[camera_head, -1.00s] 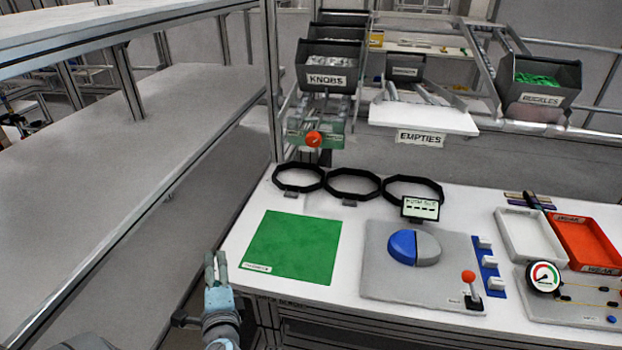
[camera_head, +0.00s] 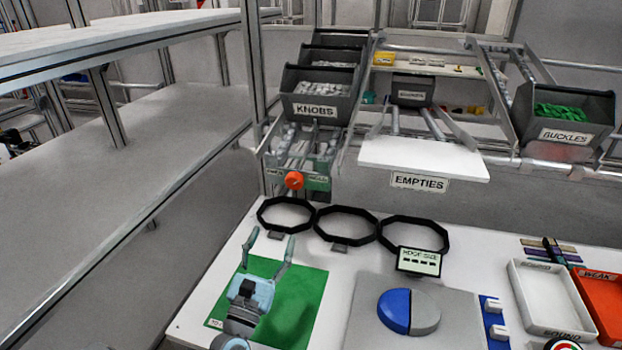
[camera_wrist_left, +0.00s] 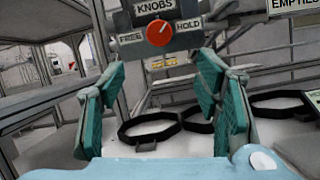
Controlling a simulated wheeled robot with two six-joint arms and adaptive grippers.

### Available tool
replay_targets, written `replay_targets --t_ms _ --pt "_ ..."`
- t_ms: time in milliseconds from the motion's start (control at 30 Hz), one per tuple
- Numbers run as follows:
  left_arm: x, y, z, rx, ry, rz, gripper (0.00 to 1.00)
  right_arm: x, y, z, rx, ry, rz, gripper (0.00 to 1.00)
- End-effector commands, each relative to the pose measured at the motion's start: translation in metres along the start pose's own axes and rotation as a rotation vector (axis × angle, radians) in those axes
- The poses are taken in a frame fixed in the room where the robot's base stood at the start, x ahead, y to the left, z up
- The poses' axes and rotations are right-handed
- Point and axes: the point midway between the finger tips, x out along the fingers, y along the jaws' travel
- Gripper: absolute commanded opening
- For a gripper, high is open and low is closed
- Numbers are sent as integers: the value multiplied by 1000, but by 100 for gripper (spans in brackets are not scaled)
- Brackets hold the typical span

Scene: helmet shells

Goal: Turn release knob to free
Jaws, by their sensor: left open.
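The release knob (camera_head: 294,180) is a round orange-red knob on a green-marked plate below the KNOBS bin. In the left wrist view the knob (camera_wrist_left: 160,33) sits between the labels FREE, on the left, and HOLD, on the right. A pale pointer mark on it leans up and to the right, toward the HOLD side. My left gripper (camera_head: 268,238) is open and empty over the green mat, below and in front of the knob and apart from it. In the left wrist view its fingers (camera_wrist_left: 160,100) stand wide apart, with the knob ahead and above them. My right gripper is not in view.
The KNOBS bin (camera_head: 318,88) hangs above the knob. Black rings (camera_head: 347,241) stand along the table's back edge below it. The EMPTIES shelf (camera_head: 425,160) juts out to the right. A metal post (camera_head: 256,60) rises left of the knob.

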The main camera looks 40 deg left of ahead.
Motion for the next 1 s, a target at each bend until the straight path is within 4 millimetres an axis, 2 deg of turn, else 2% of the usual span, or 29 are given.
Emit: replay_targets --t_ms 167,267,400,500,600,767,1000 --pt "17 -4 1 4 -3 -9 58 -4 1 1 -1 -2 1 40" --pt "42 -7 3 0 -5 -13 58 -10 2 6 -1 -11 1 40" --pt "85 -9 3 -1 -7 -15 58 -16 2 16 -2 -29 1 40" --pt "112 -10 2 -2 -5 -14 58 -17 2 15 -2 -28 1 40" --pt "132 -10 1 -1 -4 -14 58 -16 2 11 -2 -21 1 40" --pt "146 -9 0 -1 -3 -13 58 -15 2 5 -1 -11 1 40" --pt "148 -8 0 -1 -2 -14 58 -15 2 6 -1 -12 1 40"
